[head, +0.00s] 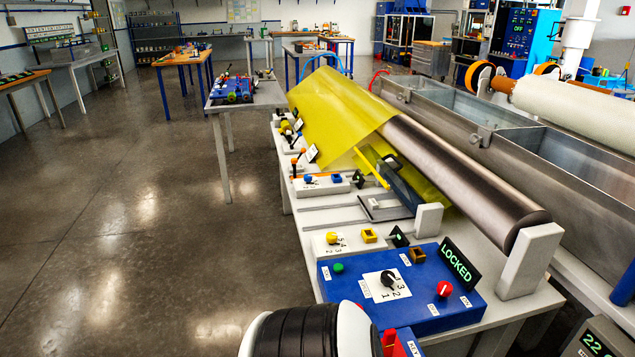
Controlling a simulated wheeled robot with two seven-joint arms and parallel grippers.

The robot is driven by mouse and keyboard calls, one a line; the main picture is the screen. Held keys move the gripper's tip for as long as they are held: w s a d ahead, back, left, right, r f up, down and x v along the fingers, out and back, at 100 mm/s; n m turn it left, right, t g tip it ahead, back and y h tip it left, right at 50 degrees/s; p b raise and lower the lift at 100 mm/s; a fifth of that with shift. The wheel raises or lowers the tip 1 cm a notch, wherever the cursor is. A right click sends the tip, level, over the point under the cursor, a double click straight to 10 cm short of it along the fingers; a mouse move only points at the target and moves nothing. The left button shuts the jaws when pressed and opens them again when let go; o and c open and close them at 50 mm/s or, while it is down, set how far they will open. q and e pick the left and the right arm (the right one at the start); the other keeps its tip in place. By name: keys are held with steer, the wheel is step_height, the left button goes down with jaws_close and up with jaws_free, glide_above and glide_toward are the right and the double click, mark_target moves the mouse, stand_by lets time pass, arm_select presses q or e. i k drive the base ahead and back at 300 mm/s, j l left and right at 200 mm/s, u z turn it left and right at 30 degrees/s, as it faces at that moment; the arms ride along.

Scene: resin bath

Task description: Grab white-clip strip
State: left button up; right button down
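I cannot make out a strip with a white clip for certain in the head view. A small grey-topped table (247,97) left of the machine holds a cluster of blue, red and dark pieces (233,88), too small to tell apart. A translucent yellow sheet (340,112) hangs over the long dark roller (462,180) of the machine. Neither of my grippers is in view. A black and white part of my arm shows at the bottom edge, in front of the blue control box.
The blue control box (440,310) carries knobs and a sign (460,264) reading LOCKED. Metal troughs (560,165) run along the right. Wooden-topped tables (183,57) stand farther back. The floor (130,220) at the left is clear.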

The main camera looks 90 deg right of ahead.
mark_target(374, 204)
steer(key=i+z, duration=0.25)
steer(key=z, duration=0.15)
steer(key=i+z, duration=0.25)
steer(key=z, duration=0.15)
steer(key=i+z, duration=0.2)
steer(key=z, duration=0.2)
steer(key=i+l+z, duration=0.1)
steer(key=i+z, duration=0.75)
steer(key=i+u, duration=0.25)
steer(key=i, duration=0.35)
steer(key=i+l+u, duration=0.2)
steer(key=i, duration=0.4)
steer(key=i+z, duration=0.1)
steer(key=z, duration=0.4)
steer(key=i+j+z, duration=0.15)
steer(key=z, duration=0.3)
steer(key=i+j+z, duration=0.1)
steer(key=z, duration=0.4)
steer(key=j+z, duration=0.15)
steer(key=z, duration=0.35)
